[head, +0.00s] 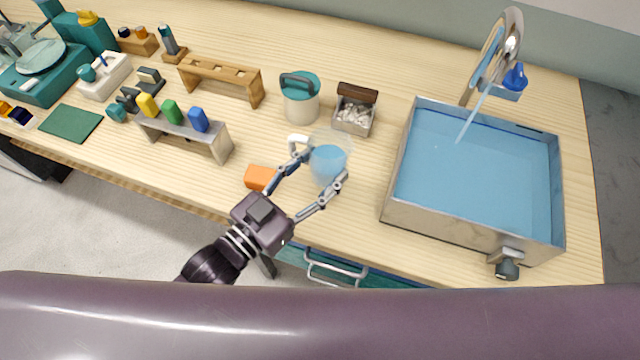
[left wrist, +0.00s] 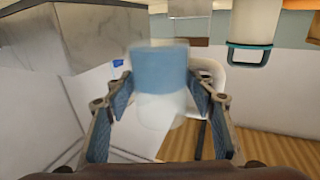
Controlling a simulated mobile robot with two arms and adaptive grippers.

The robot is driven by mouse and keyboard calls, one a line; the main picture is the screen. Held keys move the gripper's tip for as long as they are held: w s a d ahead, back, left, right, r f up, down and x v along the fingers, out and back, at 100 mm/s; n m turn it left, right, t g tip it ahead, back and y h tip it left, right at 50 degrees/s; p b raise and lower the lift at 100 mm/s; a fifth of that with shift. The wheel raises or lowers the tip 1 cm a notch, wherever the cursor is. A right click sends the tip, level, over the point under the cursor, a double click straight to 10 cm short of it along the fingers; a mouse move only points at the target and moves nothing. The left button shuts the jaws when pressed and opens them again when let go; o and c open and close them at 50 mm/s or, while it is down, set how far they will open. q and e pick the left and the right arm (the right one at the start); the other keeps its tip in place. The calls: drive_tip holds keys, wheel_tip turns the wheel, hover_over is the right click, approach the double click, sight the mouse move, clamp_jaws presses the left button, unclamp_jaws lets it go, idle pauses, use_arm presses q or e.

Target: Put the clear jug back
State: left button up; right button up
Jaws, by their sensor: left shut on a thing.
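The clear jug (head: 328,160) has see-through walls, blue liquid inside and a white handle on its left side. In the head view it is over the counter, left of the sink. My left gripper (head: 323,166) is shut around the jug's body, one finger on each side. In the left wrist view the jug (left wrist: 160,85) is between the two fingers, with the blue band showing, and its white handle is behind it. I cannot tell whether its base touches the counter. My right gripper is not in view.
The steel sink (head: 393,190) with a tap (head: 508,45) and a thin stream stands to the right. An orange block (head: 259,177) is just left of the jug. A teal-lidded canister (head: 300,105) and a small box (head: 353,115) stand behind it. Wooden racks (head: 222,70) are further left.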

sight(320, 187)
use_arm(q)
drive_tip(key=shift+f, duration=3.15)
drive_tip(key=shift+f, duration=0.2)
drive_tip(key=o, duration=1.3)
drive_tip(key=shift+r, duration=0.1)
drive_tip(key=shift+b+v, duration=1.05)
drive_tip(key=shift+v, duration=4.95)
